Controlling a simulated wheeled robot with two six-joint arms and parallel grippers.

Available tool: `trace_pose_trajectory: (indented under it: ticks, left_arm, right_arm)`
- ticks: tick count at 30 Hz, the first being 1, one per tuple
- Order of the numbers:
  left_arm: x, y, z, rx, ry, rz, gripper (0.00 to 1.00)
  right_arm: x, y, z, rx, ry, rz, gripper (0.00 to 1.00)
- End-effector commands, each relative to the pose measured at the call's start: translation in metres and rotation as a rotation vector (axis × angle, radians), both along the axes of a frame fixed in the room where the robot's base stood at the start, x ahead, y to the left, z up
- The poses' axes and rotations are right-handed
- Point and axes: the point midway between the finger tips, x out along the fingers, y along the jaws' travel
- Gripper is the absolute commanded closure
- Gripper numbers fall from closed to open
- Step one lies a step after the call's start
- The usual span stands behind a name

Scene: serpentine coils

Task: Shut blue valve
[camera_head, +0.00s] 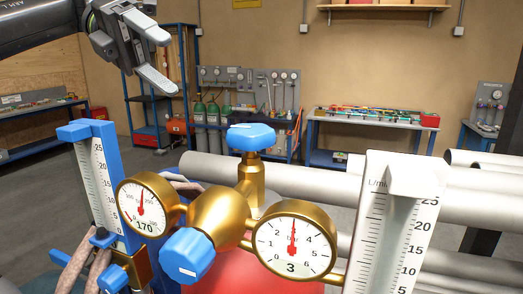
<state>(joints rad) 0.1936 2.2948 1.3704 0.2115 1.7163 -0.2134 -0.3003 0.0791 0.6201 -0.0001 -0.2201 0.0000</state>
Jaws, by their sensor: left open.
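A brass regulator (218,219) stands in the foreground with two round gauges. A blue valve knob (250,137) sits upright on its brass stem at the top. A second blue knob (187,256) faces forward at the lower front of the regulator. Small blue knobs (112,278) show at the lower left. My left gripper (168,68) is open and empty at the upper left, above and apart from the blue knobs. My right gripper is not in view.
The left gauge (143,204) displays 170 and the right gauge (292,240) displays 3. A blue-framed flowmeter (98,180) stands left, a white one (392,225) right. Grey pipes (440,191) run behind. Workbenches line the back wall. Air above the top knob is clear.

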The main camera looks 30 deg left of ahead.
Motion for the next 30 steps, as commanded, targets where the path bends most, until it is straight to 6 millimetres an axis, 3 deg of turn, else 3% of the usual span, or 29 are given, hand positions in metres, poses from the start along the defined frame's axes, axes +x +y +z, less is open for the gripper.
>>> trace_pose_trajectory:
  ticks: [17, 30]
  left_arm:
    - [0.0, 0.007, -0.041, -0.285, 0.74, 0.311, 0.26]
    - [0.001, 0.007, -0.074, -0.447, 1.501, 0.438, 0.26]
  right_arm:
    - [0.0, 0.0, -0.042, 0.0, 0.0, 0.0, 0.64]
    - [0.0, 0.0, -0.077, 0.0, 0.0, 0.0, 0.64]
